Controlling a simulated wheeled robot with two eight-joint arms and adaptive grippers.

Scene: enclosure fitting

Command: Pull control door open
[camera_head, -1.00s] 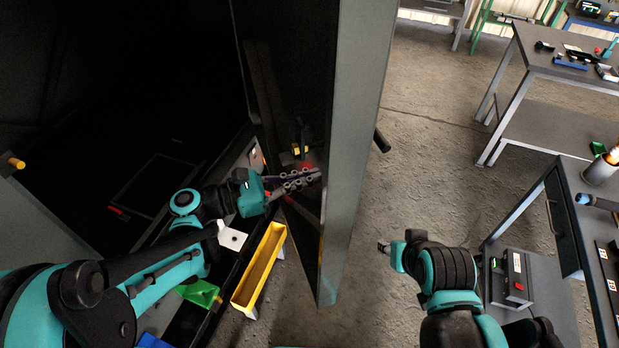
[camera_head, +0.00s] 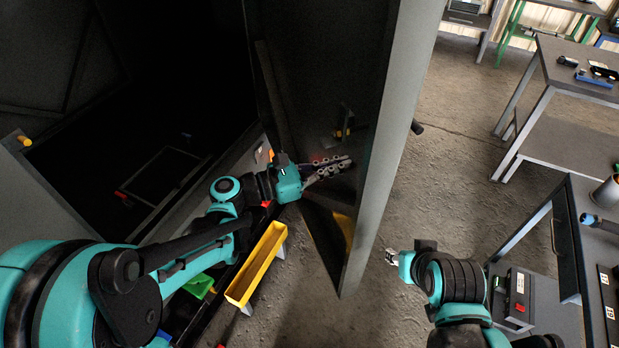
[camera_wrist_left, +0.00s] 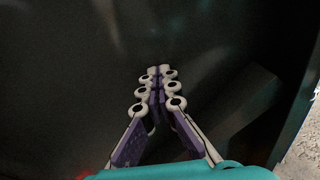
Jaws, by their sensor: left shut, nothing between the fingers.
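The control door (camera_head: 385,150) is a tall dark grey panel. It stands swung out from the dark enclosure (camera_head: 170,80), with its edge towards me. My left gripper (camera_head: 345,162) is shut and empty, against or very near the door's inner face; I cannot tell if it touches. In the left wrist view the closed fingers (camera_wrist_left: 158,75) point at the dark door surface (camera_wrist_left: 60,60). A dark handle (camera_head: 417,127) sticks out on the door's outer side. My right gripper (camera_head: 391,257) is low, right of the door and apart from it; its fingers are too small to judge.
A yellow bin (camera_head: 257,266) and a green bin (camera_head: 199,286) sit below my left arm. Workbenches (camera_head: 585,62) stand at the right, and a grey box with a red switch (camera_head: 514,298) is beside my right arm. Concrete floor (camera_head: 450,180) right of the door is clear.

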